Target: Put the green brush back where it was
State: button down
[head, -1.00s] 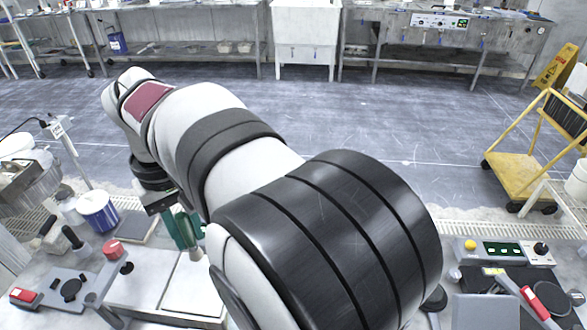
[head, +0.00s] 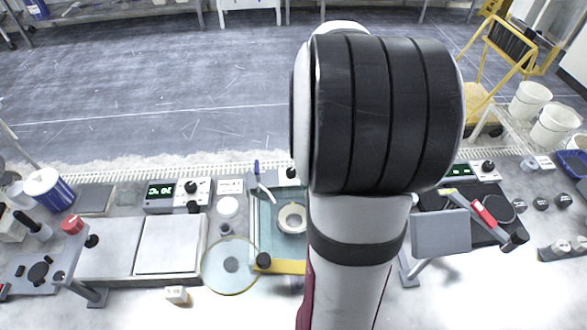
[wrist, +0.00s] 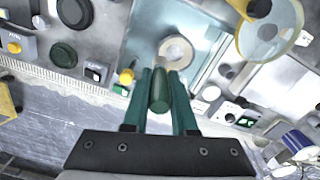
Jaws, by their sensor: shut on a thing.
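In the wrist view my gripper (wrist: 162,84) is shut on the green brush (wrist: 161,90), whose rounded, dark green body shows between the two green fingers. The brush's far end and bristles cannot be made out. The brush and fingers appear over the edge of a blue-grey tray that holds a pale ring (wrist: 187,50). I cannot tell how high they are above it. In the head view my arm hides the gripper and the brush. There the tray (head: 266,232) and the ring (head: 293,228) show just left of my arm.
In the head view a glass disc (head: 218,276), pale square plates (head: 168,245) and a blue-banded tub (head: 48,190) stand to the left. A control box with a green display (head: 161,192) lies behind. A grey plate (head: 440,233) and red-handled lever (head: 484,214) are at right.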

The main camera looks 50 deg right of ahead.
jog(key=s+d+f+m, duration=0.2)
jog(key=s, duration=0.5)
jog(key=s+d+f+m, duration=0.1)
jog(key=s+d+f, duration=0.15)
jog(key=s, duration=0.45)
notch_tip(320, 180, down, 10)
jog(key=shift+s+d+f, duration=0.1)
jog(key=shift+d, duration=0.05)
jog(key=c, duration=0.7)
grip_release()
notch_tip(320, 180, up, 12)
jog(key=shift+r, duration=0.1)
